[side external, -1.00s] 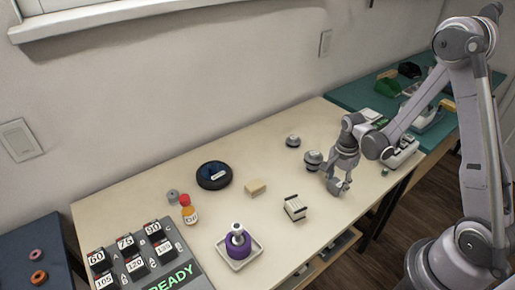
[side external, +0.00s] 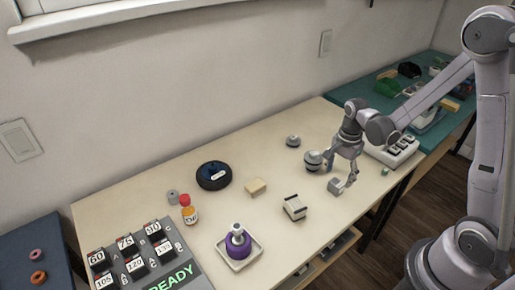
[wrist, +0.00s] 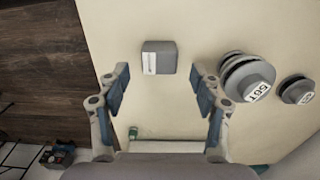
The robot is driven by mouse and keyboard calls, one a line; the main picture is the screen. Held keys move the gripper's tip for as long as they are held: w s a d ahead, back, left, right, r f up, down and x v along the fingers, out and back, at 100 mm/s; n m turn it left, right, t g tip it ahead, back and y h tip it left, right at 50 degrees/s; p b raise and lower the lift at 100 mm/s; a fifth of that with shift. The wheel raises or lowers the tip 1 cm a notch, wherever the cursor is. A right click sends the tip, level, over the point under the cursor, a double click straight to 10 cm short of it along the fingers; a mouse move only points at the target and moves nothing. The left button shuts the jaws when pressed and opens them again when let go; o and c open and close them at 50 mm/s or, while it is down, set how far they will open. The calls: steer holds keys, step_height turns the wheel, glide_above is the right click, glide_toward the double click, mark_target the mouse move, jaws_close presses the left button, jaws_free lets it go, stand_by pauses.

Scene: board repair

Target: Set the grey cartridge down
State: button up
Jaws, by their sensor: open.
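The grey cartridge (side external: 335,186) is a small grey block resting on the cream table near its front right edge. In the wrist view, the cartridge (wrist: 166,58) shows a white label on one side and lies just beyond the fingertips, roughly midway between them. My gripper (side external: 341,174) is above and close to the cartridge in the side view. In the wrist view my gripper (wrist: 160,82) has its two blue-padded fingers spread wide with nothing between them.
Two round grey weights, a nearer one (side external: 313,161) and a farther one (side external: 293,141), stand left of my gripper. A slotted block (side external: 294,207), a beige block (side external: 257,187) and a white tray (side external: 240,264) with a purple piece are farther left. A white rack (side external: 397,151) is right.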

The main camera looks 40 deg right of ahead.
mark_target(337, 182)
step_height(337, 182, up, 7)
steer(key=s+a+r+n+t, duration=0.3)
steer(key=a+r+n, duration=0.2)
steer(key=n, duration=0.4)
steer(key=s+a+r+n+t, duration=0.2)
steer(key=a+r+n+t, duration=0.2)
steer(key=n, duration=0.5)
steer(key=shift+s+a+r, duration=0.4)
steer(key=shift+a+r, duration=0.45)
steer(key=shift+a, duration=0.15)
